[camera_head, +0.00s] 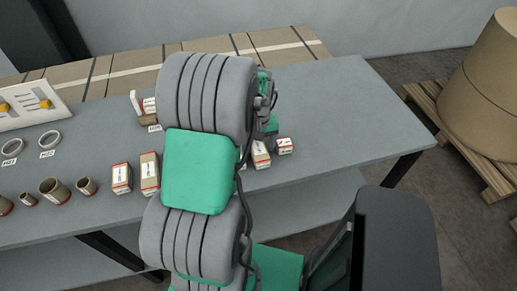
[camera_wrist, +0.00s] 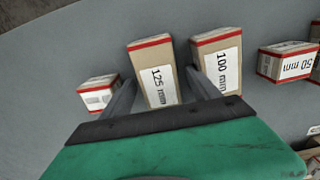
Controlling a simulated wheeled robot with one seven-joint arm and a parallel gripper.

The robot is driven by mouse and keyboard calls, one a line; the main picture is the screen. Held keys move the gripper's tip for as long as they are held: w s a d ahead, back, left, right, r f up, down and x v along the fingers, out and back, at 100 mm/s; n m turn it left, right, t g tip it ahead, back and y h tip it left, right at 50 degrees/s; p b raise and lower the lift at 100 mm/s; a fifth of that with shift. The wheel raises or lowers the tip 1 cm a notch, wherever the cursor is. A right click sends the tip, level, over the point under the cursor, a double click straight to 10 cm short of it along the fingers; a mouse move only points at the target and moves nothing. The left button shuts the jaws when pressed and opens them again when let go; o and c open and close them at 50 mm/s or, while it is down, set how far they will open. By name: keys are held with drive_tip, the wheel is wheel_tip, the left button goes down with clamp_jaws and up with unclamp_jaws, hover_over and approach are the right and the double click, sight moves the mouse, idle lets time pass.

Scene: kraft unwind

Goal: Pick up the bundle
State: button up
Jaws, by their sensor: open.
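No thing in view can be told for certain as the bundle. In the wrist view my gripper (camera_wrist: 161,78) is open, with one finger on each side of a tan, red-edged box labelled 125 mm (camera_wrist: 155,75). I cannot tell whether the fingers touch it. The right finger lies in front of the left part of a box labelled 100 mm (camera_wrist: 222,65).
A small box (camera_wrist: 98,96) is left of the fingers; a 50 mm box (camera_wrist: 288,62) is right. On the grey table (camera_head: 330,100) stand more boxes (camera_head: 122,178), cardboard tubes (camera_head: 54,191) and rings (camera_head: 50,139). A large brown roll (camera_head: 485,75) sits on a pallet (camera_head: 470,155).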

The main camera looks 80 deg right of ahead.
clamp_jaws()
idle(0.8)
